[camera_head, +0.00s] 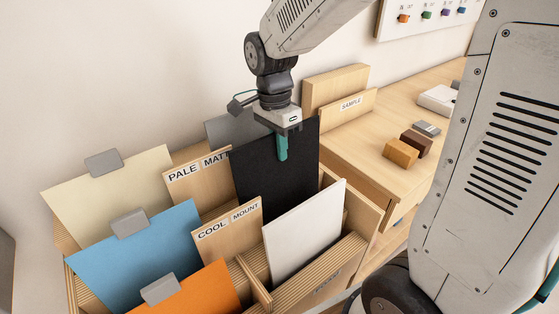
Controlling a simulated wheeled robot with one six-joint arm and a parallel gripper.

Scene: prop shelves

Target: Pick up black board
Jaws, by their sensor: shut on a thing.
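The black board (262,182) stands upright, slightly tilted, in the right part of a wooden rack (366,207) with slots. My gripper (282,150) is over its top edge and shut on it. One teal finger shows on the front face of the board; the other finger is hidden behind it. The lower edge of the board is hidden behind a white board and a wooden divider labelled COOL MOUNT, so I cannot tell whether it touches the slot floor.
A white board (304,230) stands just in front, and a grey board (228,131) is behind. Cream (105,198), blue (138,258) and orange (195,290) boards with grey tabs stand left. A wooden desk (365,140) with small blocks (401,152) is to the right.

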